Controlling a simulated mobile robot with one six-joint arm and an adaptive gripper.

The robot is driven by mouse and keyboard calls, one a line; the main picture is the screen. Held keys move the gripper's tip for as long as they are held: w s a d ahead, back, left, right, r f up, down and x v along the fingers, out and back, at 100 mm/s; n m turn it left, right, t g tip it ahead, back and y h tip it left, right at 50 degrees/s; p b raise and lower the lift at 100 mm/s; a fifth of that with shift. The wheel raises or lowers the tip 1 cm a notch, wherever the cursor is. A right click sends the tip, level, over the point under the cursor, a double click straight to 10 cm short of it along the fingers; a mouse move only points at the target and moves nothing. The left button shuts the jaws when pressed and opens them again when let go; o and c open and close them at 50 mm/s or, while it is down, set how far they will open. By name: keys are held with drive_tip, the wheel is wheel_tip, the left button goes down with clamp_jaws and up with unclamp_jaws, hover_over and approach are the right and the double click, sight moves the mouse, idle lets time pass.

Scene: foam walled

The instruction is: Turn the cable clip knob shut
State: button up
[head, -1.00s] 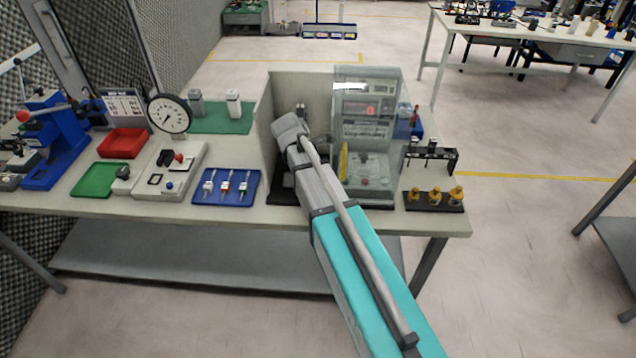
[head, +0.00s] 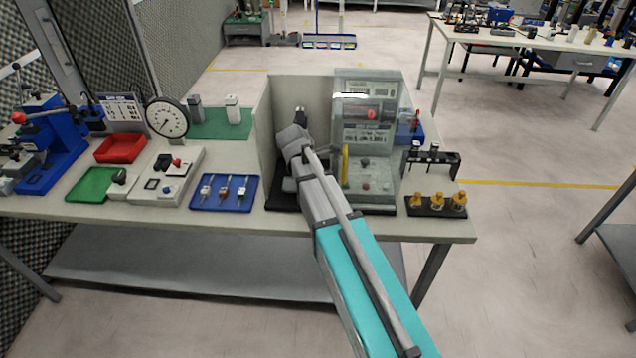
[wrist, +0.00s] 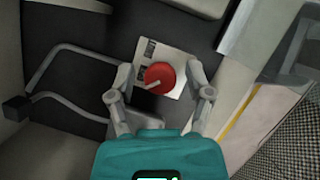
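The cable clip knob (wrist: 160,78) appears as a round red knob with a pale pointer line that slants toward the lower left. It sits on a white plate (wrist: 150,50) with small dark labels, which are too small to read. My gripper (wrist: 161,70) is open, with one finger on each side of the knob and a visible gap on both sides. In the head view my arm's end is inside the walled bay on the bench, and it hides the knob and the fingers.
A bay wall (head: 262,130) stands left of my arm. A grey tester with a clear cover (head: 385,100) stands close on the right. In the wrist view a bent grey tube (wrist: 65,48) lies left of the fingers. A blue tray (head: 222,205) lies outside the bay.

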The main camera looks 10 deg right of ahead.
clamp_jaws()
drive_tip(key=shift+m, duration=0.3)
drive_tip(key=m+g, duration=0.1)
drive_tip(key=m, duration=0.3)
drive_tip(key=shift+w+g, duration=0.1)
drive_tip(key=shift+g, duration=0.3)
drive_tip(key=m+g, duration=0.1)
drive_tip(key=m, duration=0.2)
drive_tip(key=m+g+y, duration=0.1)
drive_tip(key=m, duration=0.1)
drive_tip(key=shift+m, duration=0.4)
drive_tip(key=shift+o, duration=1.5)
unclamp_jaws()
